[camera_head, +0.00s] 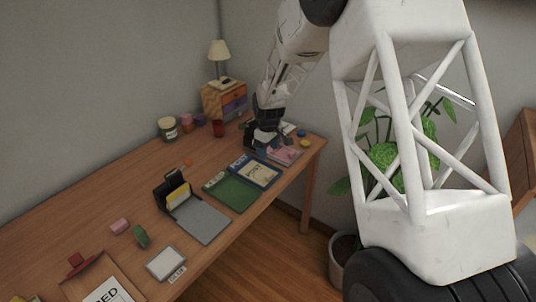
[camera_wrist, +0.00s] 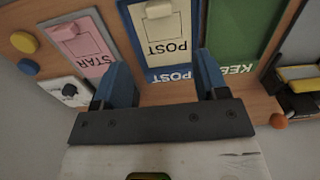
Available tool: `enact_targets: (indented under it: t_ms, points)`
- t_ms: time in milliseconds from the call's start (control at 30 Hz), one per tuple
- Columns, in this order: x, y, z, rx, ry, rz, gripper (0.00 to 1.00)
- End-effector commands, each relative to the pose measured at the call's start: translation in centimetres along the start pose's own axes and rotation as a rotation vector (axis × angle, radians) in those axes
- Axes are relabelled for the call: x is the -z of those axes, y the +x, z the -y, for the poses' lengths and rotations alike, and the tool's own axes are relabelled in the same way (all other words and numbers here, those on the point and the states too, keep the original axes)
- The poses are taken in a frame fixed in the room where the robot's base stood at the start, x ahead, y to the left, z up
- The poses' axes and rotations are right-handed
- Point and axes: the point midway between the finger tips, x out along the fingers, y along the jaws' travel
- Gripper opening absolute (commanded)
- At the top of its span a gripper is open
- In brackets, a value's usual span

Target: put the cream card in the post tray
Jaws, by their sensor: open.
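A cream card (camera_head: 262,171) printed "POST" lies flat inside the blue post tray (camera_head: 240,162). In the wrist view the cream card (camera_wrist: 168,32) lies inside the tray's blue border (camera_wrist: 133,30), and the tray's edge label also reads "POST". My gripper (camera_head: 265,140) is at the tray's far end in the head view. In the wrist view my gripper (camera_wrist: 163,82) has its two blue fingers apart, with nothing held between them. The fingers are beside the labelled edge; their height above the desk is hard to tell.
A green "KEEP" tray (camera_head: 232,192) adjoins on one side and a pink card (camera_head: 287,154) on the other. A black holder with a yellow piece (camera_head: 178,196), a grey mat (camera_head: 203,222), a small drawer unit (camera_head: 224,100) with a lamp (camera_head: 218,50) and jars stand on the desk.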

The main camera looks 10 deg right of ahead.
Motion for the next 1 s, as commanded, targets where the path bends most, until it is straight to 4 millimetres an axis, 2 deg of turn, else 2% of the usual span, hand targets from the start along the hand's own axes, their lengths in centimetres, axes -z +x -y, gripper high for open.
enact_targets:
  t_ms: [767,1000]
  points:
    - [0.0,-0.2,0.0,-0.001,0.0,-0.001,0.67]
    - [-0.9,-2.0,0.5,-0.007,0.024,-0.008,0.67]
